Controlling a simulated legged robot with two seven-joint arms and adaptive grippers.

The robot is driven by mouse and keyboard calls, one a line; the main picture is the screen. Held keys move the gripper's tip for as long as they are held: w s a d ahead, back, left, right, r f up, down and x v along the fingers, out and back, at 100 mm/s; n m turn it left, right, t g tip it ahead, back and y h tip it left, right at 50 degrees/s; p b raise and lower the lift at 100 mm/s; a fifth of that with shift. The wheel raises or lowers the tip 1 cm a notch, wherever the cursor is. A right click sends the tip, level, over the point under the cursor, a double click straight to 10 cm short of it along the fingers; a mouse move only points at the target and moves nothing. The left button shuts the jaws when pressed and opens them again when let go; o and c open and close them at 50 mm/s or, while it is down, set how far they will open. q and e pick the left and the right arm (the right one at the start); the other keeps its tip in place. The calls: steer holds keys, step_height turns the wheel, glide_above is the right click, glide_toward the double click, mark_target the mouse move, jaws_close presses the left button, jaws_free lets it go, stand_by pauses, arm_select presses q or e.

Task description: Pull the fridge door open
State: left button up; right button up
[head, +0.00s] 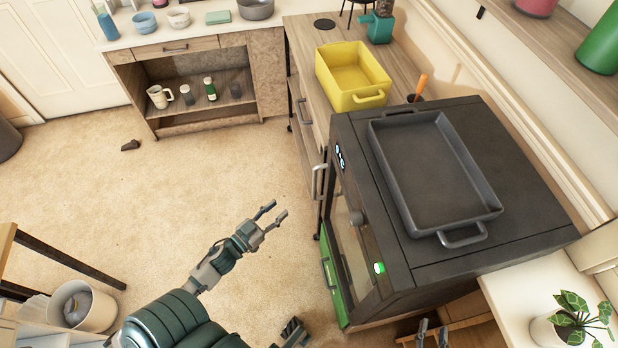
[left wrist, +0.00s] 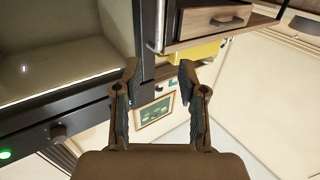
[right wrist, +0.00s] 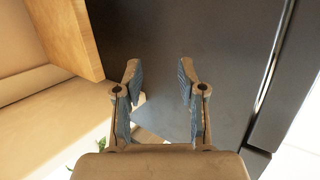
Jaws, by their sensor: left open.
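A black appliance (head: 545,215) with a glass-fronted door (head: 350,240), a round knob and a green light stands at the right in the head view. A silver upright handle (head: 318,182) is at its far front edge; it also shows in the left wrist view (left wrist: 158,25). A green panel (head: 332,283) with a handle is low on the front. I cannot tell which front is the fridge door. My left gripper (head: 273,215) is open and empty, left of the silver handle and apart from it. My right gripper (head: 432,335) is open and empty, facing a dark panel (right wrist: 215,35).
A grey tray (head: 435,175) lies on top of the appliance. A yellow tub (head: 350,75) stands on the wooden counter behind it. A potted plant (head: 570,320) is at the lower right. The carpet (head: 150,210) left of the appliance is mostly clear.

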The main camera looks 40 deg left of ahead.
arm_select(q)
glide_toward(314, 178)
steer(key=w+b, duration=0.1)
steer(key=w, duration=0.2)
steer(key=w+d+b, duration=0.1)
steer(key=w, duration=0.3)
steer(key=w+b, duration=0.1)
steer(key=w, duration=0.2)
steer(key=shift+w+d+f, duration=0.1)
steer(key=shift+w+d, duration=0.2)
steer(key=shift+w, duration=0.05)
steer(key=shift+a, duration=0.2)
steer(key=shift+c, duration=0.9)
steer(key=shift+a+f, duration=0.15)
steer(key=shift+a, duration=0.2)
jaws_close()
steer(key=shift+d, duration=0.1)
arm_select(e)
step_height(314, 178, up, 7)
steer(key=a+t+y, duration=0.1)
steer(key=t, duration=0.5)
steer(key=shift+w+a+r+m, duration=0.15)
steer(key=shift+w+r+m, duration=0.05)
steer(key=shift+w+m, duration=0.1)
